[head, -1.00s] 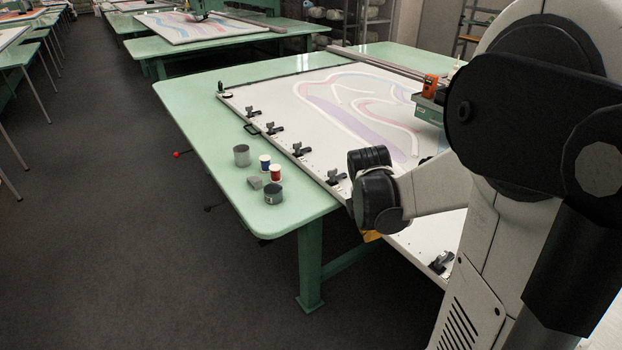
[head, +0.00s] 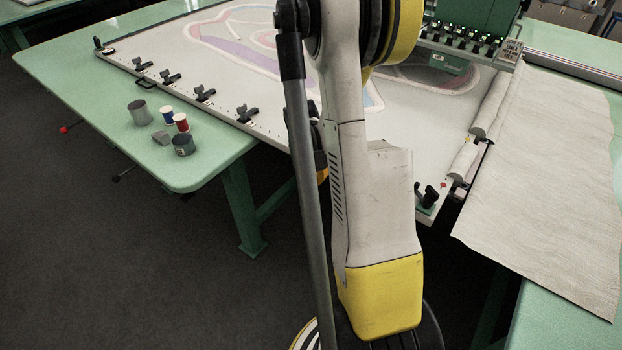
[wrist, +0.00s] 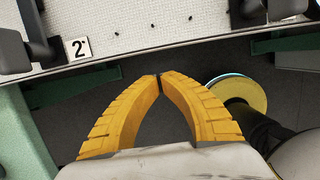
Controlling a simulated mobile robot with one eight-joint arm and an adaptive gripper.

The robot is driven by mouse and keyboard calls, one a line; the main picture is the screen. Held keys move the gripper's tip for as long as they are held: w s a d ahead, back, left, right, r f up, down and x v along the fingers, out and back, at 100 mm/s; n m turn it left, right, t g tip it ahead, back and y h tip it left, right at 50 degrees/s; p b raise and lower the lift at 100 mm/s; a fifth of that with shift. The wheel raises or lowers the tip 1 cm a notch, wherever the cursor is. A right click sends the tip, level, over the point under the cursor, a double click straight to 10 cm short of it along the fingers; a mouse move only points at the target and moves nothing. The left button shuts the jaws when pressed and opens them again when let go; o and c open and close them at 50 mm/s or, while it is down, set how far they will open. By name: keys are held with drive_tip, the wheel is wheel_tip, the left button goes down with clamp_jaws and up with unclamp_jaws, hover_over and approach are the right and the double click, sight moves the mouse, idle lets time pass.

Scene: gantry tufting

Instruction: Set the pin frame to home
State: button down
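The pin frame (head: 225,80) is a large white board with a pink, purple and blue pattern, lying on the green table with black clamps along its near edge. In the wrist view its edge (wrist: 200,38) crosses the top, with small dark pins, two dark clamps and a label "2" (wrist: 78,48). My gripper (wrist: 158,82) has yellow fingers with their tips together and nothing between them. The tips point at the frame's edge and appear just short of it. In the head view my arm hides most of the gripper and part of the frame.
A green machine head (head: 470,30) stands over the frame's far right. Pale cloth (head: 550,150) hangs over the right side. Cans and spools, including a grey can (head: 139,113), stand on the table's left corner (head: 190,180). Dark floor is open at left.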

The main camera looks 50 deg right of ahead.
drive_tip(key=shift+d+r, duration=0.1)
drive_tip(key=shift+d, duration=1.05)
drive_tip(key=d, duration=0.5)
drive_tip(key=shift+w, duration=0.25)
drive_tip(key=shift+a, duration=0.15)
